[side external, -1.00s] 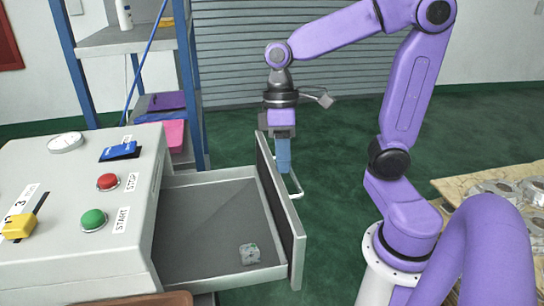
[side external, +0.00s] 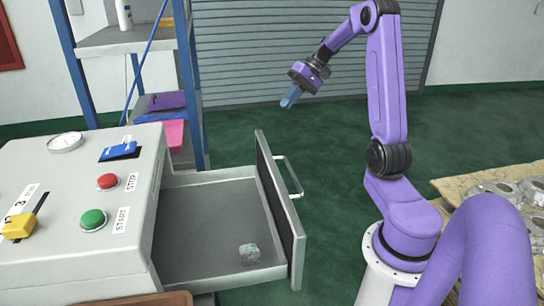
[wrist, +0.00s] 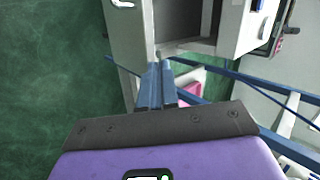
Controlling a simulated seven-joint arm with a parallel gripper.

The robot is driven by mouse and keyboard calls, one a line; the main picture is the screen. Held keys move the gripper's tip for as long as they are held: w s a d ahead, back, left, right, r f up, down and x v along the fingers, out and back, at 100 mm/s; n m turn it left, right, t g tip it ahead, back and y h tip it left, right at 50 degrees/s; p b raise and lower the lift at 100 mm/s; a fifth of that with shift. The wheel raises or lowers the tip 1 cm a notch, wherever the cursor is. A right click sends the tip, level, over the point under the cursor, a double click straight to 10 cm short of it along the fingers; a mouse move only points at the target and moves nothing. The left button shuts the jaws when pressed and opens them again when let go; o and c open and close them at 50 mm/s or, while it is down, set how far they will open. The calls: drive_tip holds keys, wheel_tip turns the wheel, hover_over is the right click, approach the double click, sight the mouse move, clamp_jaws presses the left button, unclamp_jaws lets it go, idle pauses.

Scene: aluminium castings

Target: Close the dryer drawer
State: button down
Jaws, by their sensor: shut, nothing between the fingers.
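The dryer (side external: 70,200) is a light grey box at the left of the side view, with its drawer (side external: 215,180) pulled out to the right. The drawer's tall front panel (side external: 280,215) has a pale bar handle (side external: 290,177) on its outer face. A small grey metal casting (side external: 249,253) lies inside the drawer near the front panel. My gripper (side external: 287,102) is shut and empty, up in the air beyond and above the drawer front, touching nothing. In the wrist view my blue fingers (wrist: 156,70) point toward the open drawer (wrist: 178,22).
The dryer top carries a red STOP button (side external: 107,182), a green START button (side external: 93,219) and a gauge (side external: 65,142). A blue-framed shelf (side external: 185,90) stands behind. Castings (side external: 510,190) lie on a wooden surface at right. Green floor (side external: 335,200) is clear beside the drawer front.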

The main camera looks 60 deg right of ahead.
drive_tip(key=s+d+m+t, duration=0.2)
drive_tip(key=d, duration=0.6)
wheel_tip(320, 180, down, 15)
drive_tip(key=w+r+x, duration=0.1)
drive_tip(key=r+x, duration=0.1)
drive_tip(key=x, duration=1.1)
drive_tip(key=shift+w+a+h, duration=0.3)
drive_tip(key=shift+a, duration=0.1)
drive_tip(key=shift+w, duration=0.1)
drive_tip(key=shift+w+a+r, duration=0.1)
drive_tip(key=shift+w+a, duration=10.2)
drive_tip(key=shift+a, duration=0.2)
